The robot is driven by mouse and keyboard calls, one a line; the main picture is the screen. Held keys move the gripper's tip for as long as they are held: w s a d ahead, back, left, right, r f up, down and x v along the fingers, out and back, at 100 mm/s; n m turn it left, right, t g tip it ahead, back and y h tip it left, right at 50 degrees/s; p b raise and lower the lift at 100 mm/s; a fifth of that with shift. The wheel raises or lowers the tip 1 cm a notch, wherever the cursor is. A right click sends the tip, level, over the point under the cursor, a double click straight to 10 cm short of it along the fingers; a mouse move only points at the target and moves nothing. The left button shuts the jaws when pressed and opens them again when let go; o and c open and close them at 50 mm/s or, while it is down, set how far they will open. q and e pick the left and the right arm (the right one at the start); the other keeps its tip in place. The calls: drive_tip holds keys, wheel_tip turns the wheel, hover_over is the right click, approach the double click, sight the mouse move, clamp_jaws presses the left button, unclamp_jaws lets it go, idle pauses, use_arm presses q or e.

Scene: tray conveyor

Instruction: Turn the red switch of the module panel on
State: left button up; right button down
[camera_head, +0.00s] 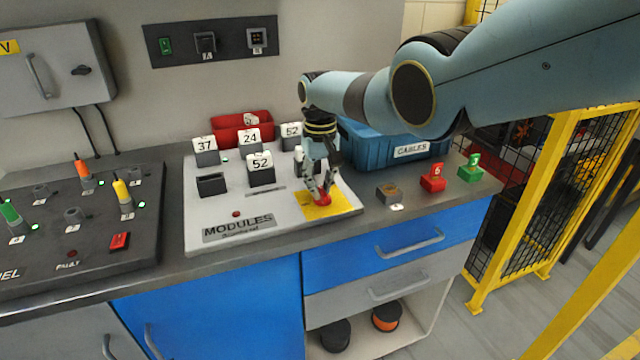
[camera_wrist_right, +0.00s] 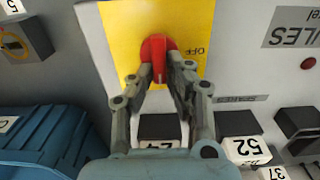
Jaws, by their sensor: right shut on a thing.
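The red switch (camera_head: 324,200) sits on a yellow plate (camera_head: 340,207) at the front right of the white module panel (camera_head: 222,213). In the right wrist view the red knob (camera_wrist_right: 157,50) stands on the yellow plate (camera_wrist_right: 120,30), with "OFF" printed beside it. My right gripper (camera_head: 322,194) reaches down to the knob and is shut on it. Its two fingers (camera_wrist_right: 157,80) flank the near part of the knob. A small dark red lamp (camera_head: 236,214) is at the panel's front left. My left gripper is not in view.
Numbered modules (camera_head: 260,168) stand in the panel's sockets. A blue bin (camera_head: 375,140) marked "CABLES" and a red bin (camera_head: 228,137) are behind. Red (camera_head: 432,182) and green (camera_head: 470,172) blocks stand to the right. A dark panel (camera_head: 130,190) lies left.

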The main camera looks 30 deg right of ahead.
sight(320, 187)
drive_tip(key=c, duration=1.3)
unclamp_jaws()
wheel_tip(320, 187, up, 12)
drive_tip(key=shift+r, duration=0.1)
